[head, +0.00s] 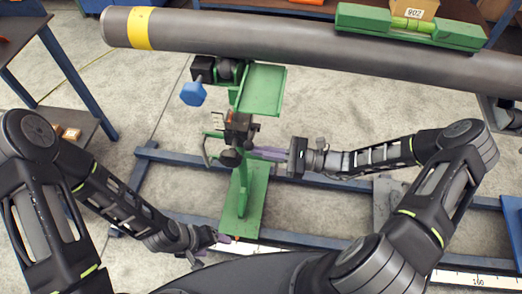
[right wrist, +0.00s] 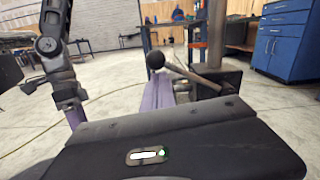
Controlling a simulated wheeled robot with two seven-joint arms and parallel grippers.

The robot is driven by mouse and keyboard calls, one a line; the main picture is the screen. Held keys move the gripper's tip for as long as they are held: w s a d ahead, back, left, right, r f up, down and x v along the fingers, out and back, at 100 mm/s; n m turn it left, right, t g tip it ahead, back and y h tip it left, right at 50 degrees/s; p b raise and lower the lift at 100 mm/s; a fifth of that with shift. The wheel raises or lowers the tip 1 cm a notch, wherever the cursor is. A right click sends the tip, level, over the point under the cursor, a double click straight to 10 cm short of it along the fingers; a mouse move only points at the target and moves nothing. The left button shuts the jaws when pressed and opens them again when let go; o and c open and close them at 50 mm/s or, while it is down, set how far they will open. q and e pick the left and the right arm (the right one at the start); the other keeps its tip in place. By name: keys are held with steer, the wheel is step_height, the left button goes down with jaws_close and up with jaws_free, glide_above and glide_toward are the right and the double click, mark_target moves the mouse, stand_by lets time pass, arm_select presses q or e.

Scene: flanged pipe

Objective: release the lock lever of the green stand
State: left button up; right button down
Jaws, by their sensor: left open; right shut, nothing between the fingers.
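The green stand (head: 243,200) stands under the grey pipe (head: 300,40), with its base plate on the floor rails. A dark clamp block sits on its post. A lever with a black ball knob (head: 230,158) is at that block; in the right wrist view the ball knob (right wrist: 155,60) is on a thin rod slanting down to the right. My right gripper (head: 256,152) is shut and empty, its purple fingers close to the lever from the right; I cannot tell whether they touch it. My left gripper (head: 224,239) is open and empty, low near the base plate's front edge.
A green level (head: 410,27) lies on the pipe. A blue knob (head: 193,93) sticks out left of the stand's top, near a green tray (head: 262,90). Blue floor rails (head: 185,158) run across. A blue cabinet (right wrist: 284,45) stands behind.

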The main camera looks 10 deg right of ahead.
steer(key=s+d+f+b, duration=0.3)
steer(key=s+d+f, duration=0.1)
steer(key=d, duration=0.6)
steer(key=shift+f, duration=0.2)
steer(key=shift+f, duration=0.1)
steer(key=s+a+f+n+g+h+p, duration=0.1)
steer(key=s+a+f+n+g+h, duration=0.15)
steer(key=s+f+h, duration=0.4)
steer(key=s+a+f+n+g+h+p, duration=0.15)
steer(key=s+f+n+g, duration=0.25)
steer(key=f, duration=0.5)
steer(key=s+a+r+n+h+p, duration=0.4)
steer(key=a+r+n+p, duration=0.4)
steer(key=r+n, duration=0.3)
steer(key=shift+s+a+n+h, duration=0.15)
steer(key=shift+a+n+h, duration=0.35)
steer(key=shift+a+n, duration=0.35)
